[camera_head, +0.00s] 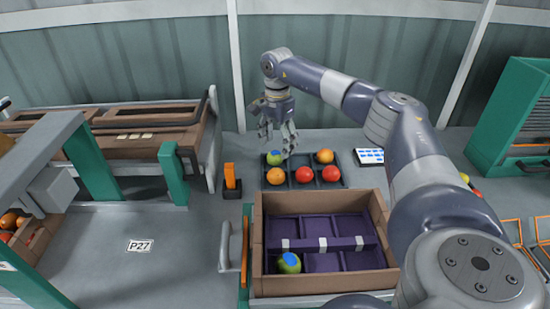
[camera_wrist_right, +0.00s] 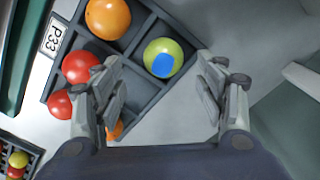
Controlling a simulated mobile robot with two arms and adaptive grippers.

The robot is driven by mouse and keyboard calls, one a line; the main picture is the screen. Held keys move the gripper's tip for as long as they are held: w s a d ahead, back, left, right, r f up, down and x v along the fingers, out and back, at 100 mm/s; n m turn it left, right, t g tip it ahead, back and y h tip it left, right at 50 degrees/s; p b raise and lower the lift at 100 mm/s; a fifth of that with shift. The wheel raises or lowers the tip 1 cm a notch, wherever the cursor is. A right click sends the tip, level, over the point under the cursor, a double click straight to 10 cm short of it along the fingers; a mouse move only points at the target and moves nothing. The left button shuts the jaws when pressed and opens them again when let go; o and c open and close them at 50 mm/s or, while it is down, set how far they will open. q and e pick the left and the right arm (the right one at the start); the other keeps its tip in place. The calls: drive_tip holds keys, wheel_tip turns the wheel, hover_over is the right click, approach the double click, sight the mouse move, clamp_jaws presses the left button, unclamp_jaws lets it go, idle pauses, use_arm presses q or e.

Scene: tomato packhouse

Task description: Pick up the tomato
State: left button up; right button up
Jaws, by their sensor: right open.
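A green-yellow tomato with a blue spot (camera_head: 274,157) sits in the back left cell of a dark divided tray (camera_head: 318,185). It also shows in the right wrist view (camera_wrist_right: 157,48). My right gripper (camera_head: 277,138) is open and empty above it, fingers pointing down. In the wrist view the tomato lies between and beyond the spread fingertips (camera_wrist_right: 160,80), apart from them. The tray also holds orange tomatoes (camera_head: 277,176) and red tomatoes (camera_head: 304,175). Another green tomato with a blue spot (camera_head: 289,263) lies in a purple-lined crate (camera_head: 259,235). My left gripper is not in view.
The crate stands in front of the tray, its other cells empty. An orange upright piece (camera_head: 230,177) stands left of the tray. A blue-marked pad (camera_head: 369,156) lies at its right. A green rack (camera_head: 512,115) stands far right.

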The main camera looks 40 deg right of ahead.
sight(275, 152)
drive_tip(key=f, duration=0.3)
drive_tip(key=shift+w+a+f, duration=0.2)
drive_tip(key=shift+f, duration=0.45)
drive_tip(key=shift+c, duration=0.3)
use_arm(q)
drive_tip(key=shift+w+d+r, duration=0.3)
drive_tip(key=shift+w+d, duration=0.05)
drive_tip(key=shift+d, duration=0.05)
use_arm(e)
drive_tip(key=c, duration=0.8)
